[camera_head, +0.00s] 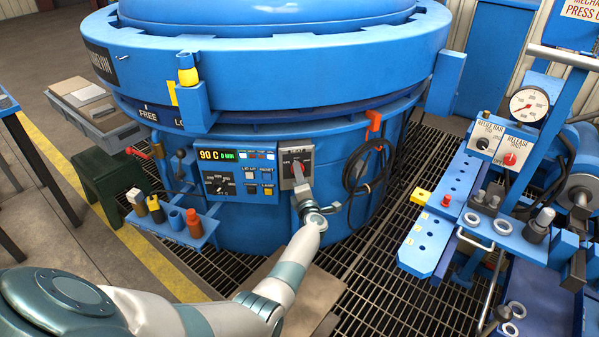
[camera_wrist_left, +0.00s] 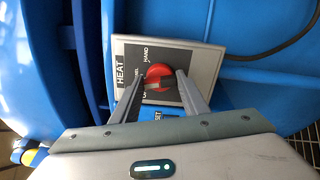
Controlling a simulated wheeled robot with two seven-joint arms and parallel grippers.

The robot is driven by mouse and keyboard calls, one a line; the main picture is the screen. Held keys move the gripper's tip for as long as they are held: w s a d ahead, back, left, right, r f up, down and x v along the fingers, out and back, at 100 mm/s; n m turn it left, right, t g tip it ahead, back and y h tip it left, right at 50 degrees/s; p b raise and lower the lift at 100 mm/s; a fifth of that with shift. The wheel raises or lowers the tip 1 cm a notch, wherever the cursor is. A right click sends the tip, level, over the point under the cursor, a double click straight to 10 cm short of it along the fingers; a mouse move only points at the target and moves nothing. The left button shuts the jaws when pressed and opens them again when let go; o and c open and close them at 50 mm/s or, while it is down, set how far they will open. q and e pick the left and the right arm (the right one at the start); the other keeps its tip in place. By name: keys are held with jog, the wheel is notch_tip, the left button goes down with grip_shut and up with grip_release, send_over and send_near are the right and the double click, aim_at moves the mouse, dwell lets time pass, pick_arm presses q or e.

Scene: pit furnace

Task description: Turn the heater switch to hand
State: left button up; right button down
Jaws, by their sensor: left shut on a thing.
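The heater switch is a red round knob (camera_wrist_left: 158,73) on a grey plate (camera_wrist_left: 194,58) marked HEAT, with the word HAND printed near its upper edge in the left wrist view. In the head view the plate (camera_head: 288,153) sits on the front of the blue furnace, right of the display panel, and my gripper covers most of the knob. My left gripper (camera_head: 296,172) is at the plate, its fingers one on each side of the knob in the left wrist view (camera_wrist_left: 160,82), shut on it. The knob's pointing direction is unclear. My right gripper is not in view.
The control panel (camera_head: 238,186) with its display lies just left of the switch. A black hose (camera_head: 352,180) hangs at its right. A small shelf (camera_head: 208,228) with bottles sticks out at lower left. A blue bench (camera_head: 436,228) with a gauge stands right, beyond floor grating.

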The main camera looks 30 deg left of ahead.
pick_arm(q)
jog(key=shift+f+m+p, duration=0.15)
jog(key=shift+m+p, duration=2.25)
jog(key=shift+m, duration=4.1)
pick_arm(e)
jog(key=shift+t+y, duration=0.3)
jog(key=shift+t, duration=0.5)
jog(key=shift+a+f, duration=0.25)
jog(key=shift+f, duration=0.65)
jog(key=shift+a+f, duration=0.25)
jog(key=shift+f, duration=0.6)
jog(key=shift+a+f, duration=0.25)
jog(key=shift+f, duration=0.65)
pick_arm(q)
jog(key=o, duration=1.1)
jog(key=shift+c, duration=0.2)
